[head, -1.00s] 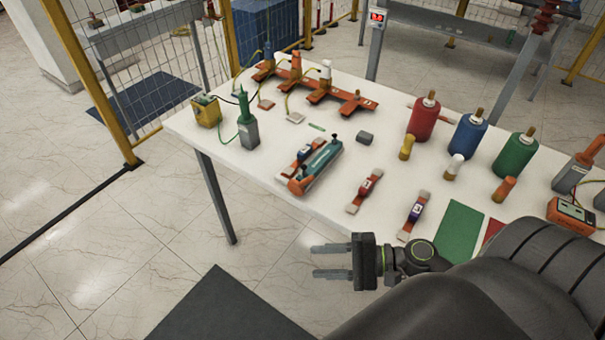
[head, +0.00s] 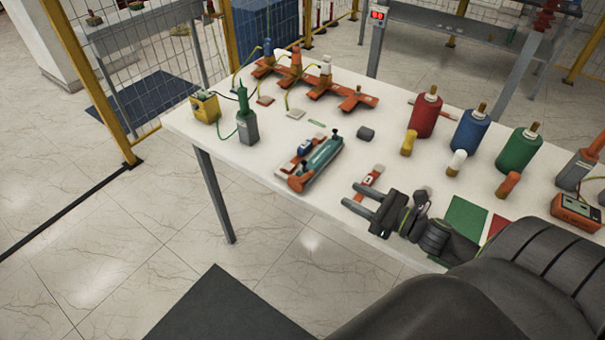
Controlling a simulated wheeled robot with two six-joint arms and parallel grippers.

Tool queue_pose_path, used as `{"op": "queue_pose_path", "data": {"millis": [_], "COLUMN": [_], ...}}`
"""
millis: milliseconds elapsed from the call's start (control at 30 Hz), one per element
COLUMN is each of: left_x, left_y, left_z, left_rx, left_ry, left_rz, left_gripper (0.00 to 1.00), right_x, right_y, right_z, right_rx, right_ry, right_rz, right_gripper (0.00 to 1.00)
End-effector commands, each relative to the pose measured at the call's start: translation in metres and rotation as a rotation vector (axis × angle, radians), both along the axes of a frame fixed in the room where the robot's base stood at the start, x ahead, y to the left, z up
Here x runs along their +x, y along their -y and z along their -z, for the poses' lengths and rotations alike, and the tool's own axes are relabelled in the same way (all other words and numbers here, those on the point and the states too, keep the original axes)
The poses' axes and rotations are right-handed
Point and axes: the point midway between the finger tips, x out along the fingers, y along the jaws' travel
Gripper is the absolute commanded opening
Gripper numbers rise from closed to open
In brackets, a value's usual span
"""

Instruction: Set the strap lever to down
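No part is plainly marked as the strap lever, and I cannot tell which piece it is. A teal-topped device (head: 318,165) with an orange end and dark knobs lies near the table's front edge. A copper strap with a red block (head: 369,179) lies to the right, partly behind my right gripper. My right gripper (head: 349,194) is open and empty over the front edge, with its fingers pointing left toward the device. A second strap is hidden behind it. My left gripper is not in view.
Red (head: 425,114), blue (head: 468,130) and green (head: 517,150) cylinders stand at the right of the white table (head: 250,175). An orange rack (head: 318,86) lies at the back. A dark cylinder (head: 366,133) lies mid-table.

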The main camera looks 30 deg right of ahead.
Motion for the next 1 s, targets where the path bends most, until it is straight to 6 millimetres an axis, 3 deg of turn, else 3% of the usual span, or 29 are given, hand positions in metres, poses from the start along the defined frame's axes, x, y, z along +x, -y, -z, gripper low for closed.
{"op": "queue_pose_path", "data": {"millis": [33, 200, 267, 567, 1000], "left_x": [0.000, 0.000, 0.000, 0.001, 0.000], "left_y": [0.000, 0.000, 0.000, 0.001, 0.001], "left_z": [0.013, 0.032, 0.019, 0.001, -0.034], "left_rx": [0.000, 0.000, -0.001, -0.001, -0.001], "left_ry": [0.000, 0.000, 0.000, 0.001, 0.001], "left_rz": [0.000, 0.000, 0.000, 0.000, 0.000], "left_gripper": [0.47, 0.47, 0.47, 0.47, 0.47], "right_x": [0.004, 0.014, 0.021, 0.056, 0.126], "right_y": [-0.002, -0.007, -0.010, -0.024, -0.054], "right_z": [0.005, 0.005, -0.003, -0.006, -0.004], "right_rx": [-0.002, -0.002, 0.001, 0.003, 0.003], "right_ry": [0.004, 0.006, 0.007, 0.007, 0.004], "right_rz": [-0.004, -0.002, 0.001, 0.002, 0.000], "right_gripper": [0.40, 0.40, 0.40, 0.40, 0.40]}}
